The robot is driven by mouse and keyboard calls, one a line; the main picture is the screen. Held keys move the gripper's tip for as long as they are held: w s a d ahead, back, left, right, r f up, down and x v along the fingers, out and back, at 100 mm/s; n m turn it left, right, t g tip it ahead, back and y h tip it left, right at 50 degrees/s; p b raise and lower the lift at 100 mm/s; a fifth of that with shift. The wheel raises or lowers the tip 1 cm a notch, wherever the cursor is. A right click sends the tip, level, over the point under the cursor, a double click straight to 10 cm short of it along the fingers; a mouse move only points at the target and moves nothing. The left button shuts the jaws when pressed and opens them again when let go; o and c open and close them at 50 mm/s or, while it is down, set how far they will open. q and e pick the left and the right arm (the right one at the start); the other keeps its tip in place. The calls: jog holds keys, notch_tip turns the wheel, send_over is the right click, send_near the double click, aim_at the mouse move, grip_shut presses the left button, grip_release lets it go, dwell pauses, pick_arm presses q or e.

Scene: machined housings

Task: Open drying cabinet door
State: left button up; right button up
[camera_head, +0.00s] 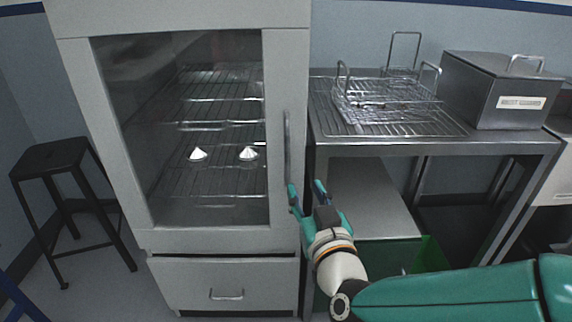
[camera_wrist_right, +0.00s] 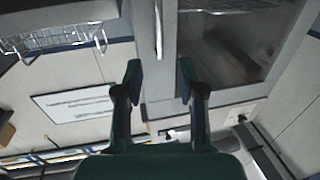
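The drying cabinet (camera_head: 180,20) stands left of centre, and its glass-fronted door (camera_head: 283,70) looks shut. A vertical bar handle (camera_head: 287,145) runs along the door's right edge. My right gripper (camera_head: 306,188) is open and empty, just below and right of the handle's lower end. In the right wrist view the handle (camera_wrist_right: 158,30) lies beyond the gap between the open fingertips (camera_wrist_right: 160,68), and neither finger appears to touch it. Two small white piles (camera_head: 198,154) (camera_head: 248,153) sit on a rack behind the glass. My left gripper is out of view.
A metal table (camera_head: 400,149) with wire baskets (camera_head: 385,100) and a lidded metal box (camera_head: 500,90) stands close on the right. A black stool (camera_head: 55,155) stands left of the cabinet. A drawer (camera_head: 226,280) is below the door. A green bin (camera_head: 432,257) is under the table.

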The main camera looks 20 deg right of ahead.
aim_at(287, 149)
jog(key=w, duration=0.5)
jog(key=w+d, duration=0.1)
jog(key=w, duration=1)
jog(key=shift+w+d+r, duration=0.15)
jog(key=shift+w+d, duration=0.1)
jog(key=shift+w, duration=0.05)
grip_shut()
